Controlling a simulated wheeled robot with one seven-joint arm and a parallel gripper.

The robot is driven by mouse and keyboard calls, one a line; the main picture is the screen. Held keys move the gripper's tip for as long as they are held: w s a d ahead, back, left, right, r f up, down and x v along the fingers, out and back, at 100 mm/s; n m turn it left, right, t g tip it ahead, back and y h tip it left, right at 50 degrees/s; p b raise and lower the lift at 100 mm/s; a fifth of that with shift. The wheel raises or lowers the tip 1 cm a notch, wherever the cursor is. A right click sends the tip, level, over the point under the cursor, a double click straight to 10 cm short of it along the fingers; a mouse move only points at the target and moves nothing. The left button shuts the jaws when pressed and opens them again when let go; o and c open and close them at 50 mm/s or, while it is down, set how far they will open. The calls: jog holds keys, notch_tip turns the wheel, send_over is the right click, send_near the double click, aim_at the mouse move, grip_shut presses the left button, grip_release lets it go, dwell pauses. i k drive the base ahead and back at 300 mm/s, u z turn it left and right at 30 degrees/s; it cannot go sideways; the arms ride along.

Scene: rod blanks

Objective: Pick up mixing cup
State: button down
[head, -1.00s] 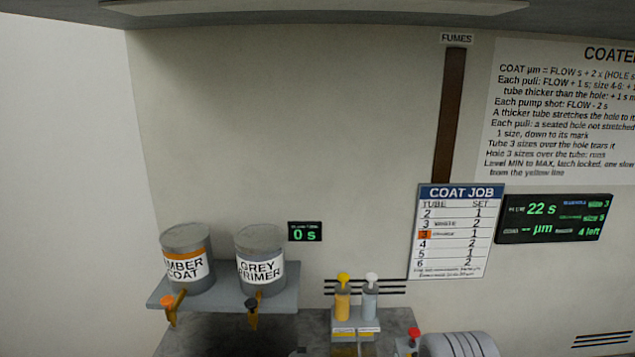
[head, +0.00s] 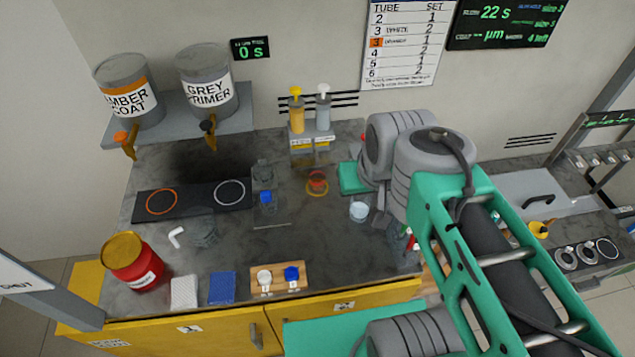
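A small clear cup (head: 359,211) stands near the middle, close to my arm. An orange-red cup-like piece (head: 317,181) sits in a yellow ring behind it. My arm fills the right side of the head view, but I cannot make out my gripper's fingers.
Amber coat (head: 128,97) and grey primer (head: 208,90) tanks sit on a wall shelf above two marked rings. A red can (head: 134,262), a white block, a blue block and a wooden holder (head: 280,279) line the front edge. Pump bottles (head: 310,112) stand at the back.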

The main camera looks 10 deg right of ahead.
aim_at(316, 179)
jog(key=k, duration=0.5)
jog(key=u, duration=3.75)
jog(key=k, duration=0.7)
jog(key=z, duration=1.05)
